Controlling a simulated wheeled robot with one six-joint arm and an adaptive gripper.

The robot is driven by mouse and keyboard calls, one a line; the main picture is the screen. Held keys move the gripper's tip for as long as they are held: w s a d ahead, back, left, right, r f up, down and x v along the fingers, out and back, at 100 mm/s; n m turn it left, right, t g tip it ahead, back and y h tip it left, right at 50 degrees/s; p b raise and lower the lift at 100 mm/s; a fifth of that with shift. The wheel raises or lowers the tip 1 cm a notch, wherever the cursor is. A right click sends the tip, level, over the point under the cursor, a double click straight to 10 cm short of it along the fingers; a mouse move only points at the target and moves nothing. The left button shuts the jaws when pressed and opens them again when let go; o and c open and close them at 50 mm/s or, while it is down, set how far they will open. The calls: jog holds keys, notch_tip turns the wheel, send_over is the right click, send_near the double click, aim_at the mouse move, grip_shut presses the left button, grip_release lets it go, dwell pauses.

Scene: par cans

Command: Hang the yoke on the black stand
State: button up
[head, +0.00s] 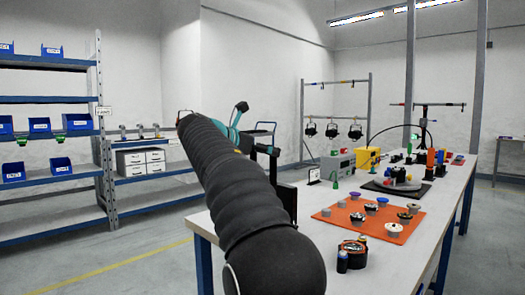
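The black stand (424,116) is upright near the far end of the long table, with a crossbar at its top and small coloured items along it. I cannot pick out the loose yoke for certain. My arm, in a ribbed black sleeve, crosses the middle of the view. Teal and black parts show just beyond it, to the left of the table and well short of the stand. My gripper's fingers cannot be made out there, so I cannot tell whether they hold anything.
An orange mat (345,226) with several small parts lies on the long table (405,253). Dark lamps hang on a grey rack (370,105) behind. Blue shelving (50,142) stands left; floor between is clear.

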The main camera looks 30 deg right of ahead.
jog(key=shift+f+b, duration=2.9)
jog(key=shift+f, duration=3.3)
jog(key=shift+f+p, duration=0.25)
jog(key=shift+p, duration=0.4)
jog(key=o, duration=0.8)
jog(key=shift+o, duration=0.9)
jog(key=shift+a, duration=0.1)
jog(key=v, duration=1.2)
jog(key=shift+s+r, duration=0.1)
